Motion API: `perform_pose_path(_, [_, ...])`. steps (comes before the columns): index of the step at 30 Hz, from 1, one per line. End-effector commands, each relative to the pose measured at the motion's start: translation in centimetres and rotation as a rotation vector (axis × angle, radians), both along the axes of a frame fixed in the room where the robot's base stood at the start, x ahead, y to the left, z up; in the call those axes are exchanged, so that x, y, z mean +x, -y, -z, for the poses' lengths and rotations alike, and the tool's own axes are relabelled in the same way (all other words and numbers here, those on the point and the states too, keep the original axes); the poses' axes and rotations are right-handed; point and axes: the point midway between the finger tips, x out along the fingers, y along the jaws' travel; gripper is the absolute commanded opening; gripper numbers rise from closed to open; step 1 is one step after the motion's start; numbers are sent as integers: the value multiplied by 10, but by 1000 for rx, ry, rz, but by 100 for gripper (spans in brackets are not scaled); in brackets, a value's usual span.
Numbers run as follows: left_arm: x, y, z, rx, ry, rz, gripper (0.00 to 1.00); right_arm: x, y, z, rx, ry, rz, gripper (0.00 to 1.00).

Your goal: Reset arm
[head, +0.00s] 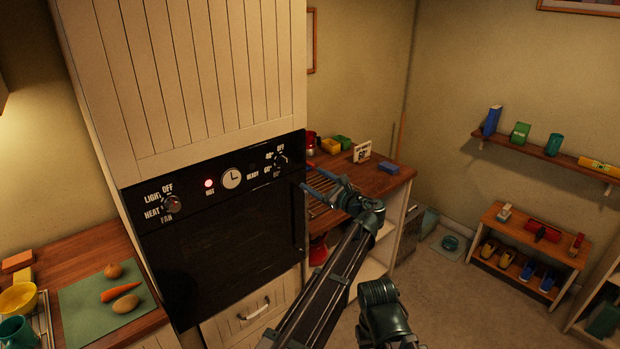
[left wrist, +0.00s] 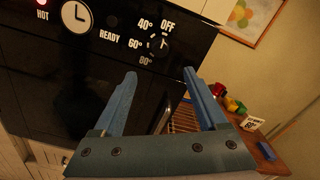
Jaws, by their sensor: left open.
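My left gripper (head: 312,182) is raised in front of the right side of the black oven (head: 220,250), near its door edge. In the left wrist view my left gripper (left wrist: 160,77) has its two blue fingers spread apart with nothing between them. The temperature knob (left wrist: 157,43) is above the fingertips in that view, apart from them; in the head view the knob (head: 280,160) is up and left of the gripper. My right gripper does not show.
The red HOT lamp (head: 208,183) is lit beside the clock (head: 231,179). A wooden counter (head: 385,185) stands right of the oven. At left, a green mat (head: 80,305) holds vegetables. A shoe rack (head: 545,250) stands at right; floor before it is clear.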

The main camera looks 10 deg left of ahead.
Motion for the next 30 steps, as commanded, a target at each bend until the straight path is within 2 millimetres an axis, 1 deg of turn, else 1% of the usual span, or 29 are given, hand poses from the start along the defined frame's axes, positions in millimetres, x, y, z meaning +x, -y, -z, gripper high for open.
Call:
perform_pose_path(10, [-2, -1, 2, -10, 2, -3, 75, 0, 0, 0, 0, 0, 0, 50])
perform_pose_path(11, [-5, -4, 4, -26, 5, -8, 75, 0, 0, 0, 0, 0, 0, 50])
perform_pose_path(14, [-26, -25, 22, -147, 30, -47, 75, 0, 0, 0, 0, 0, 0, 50])
perform_pose_path(17, [-66, -55, 58, -386, 85, -138, 75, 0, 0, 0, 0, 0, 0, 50])
perform_pose_path(18, [-87, -66, 77, -505, 114, -191, 75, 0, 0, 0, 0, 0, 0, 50])
perform_pose_path(19, [-103, -74, 91, -596, 138, -236, 75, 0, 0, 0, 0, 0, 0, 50])
perform_pose_path(20, [-119, -80, 104, -684, 162, -285, 75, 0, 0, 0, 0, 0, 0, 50])
perform_pose_path(21, [-140, -85, 122, -801, 194, -353, 75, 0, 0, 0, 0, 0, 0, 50])
perform_pose_path(23, [-172, -88, 146, -968, 241, -463, 75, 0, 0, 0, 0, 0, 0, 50])
perform_pose_path(24, [-192, -87, 159, -1068, 269, -539, 75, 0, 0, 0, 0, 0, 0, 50])
perform_pose_path(25, [-205, -85, 168, -1137, 289, -591, 75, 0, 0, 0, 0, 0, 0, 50])
perform_pose_path(27, [-231, -79, 184, -1269, 327, -708, 75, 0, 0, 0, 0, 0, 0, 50])
perform_pose_path(30, [-260, -68, 199, -1412, 368, -852, 75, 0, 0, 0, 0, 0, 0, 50])
